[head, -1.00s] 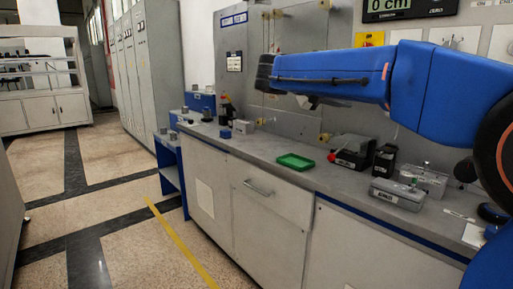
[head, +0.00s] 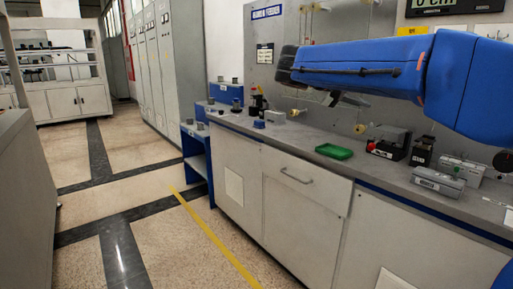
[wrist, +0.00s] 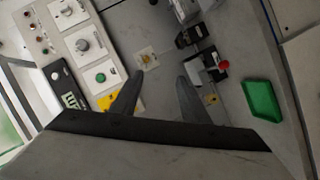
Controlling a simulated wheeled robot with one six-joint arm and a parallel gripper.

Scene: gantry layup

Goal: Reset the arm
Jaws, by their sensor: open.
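My blue arm reaches in from the right in the head view, stretched out level above the workbench (head: 380,180). In the wrist view my gripper (wrist: 160,90) shows two dark fingers spread apart with nothing between them. The fingers point toward the grey back panel and the bench top, and touch nothing that I can see. In the head view the gripper end is mostly hidden by the arm's blue link.
Grey cabinets (head: 167,75) line the back left. Open floor with a yellow line (head: 220,243) lies left of the bench.

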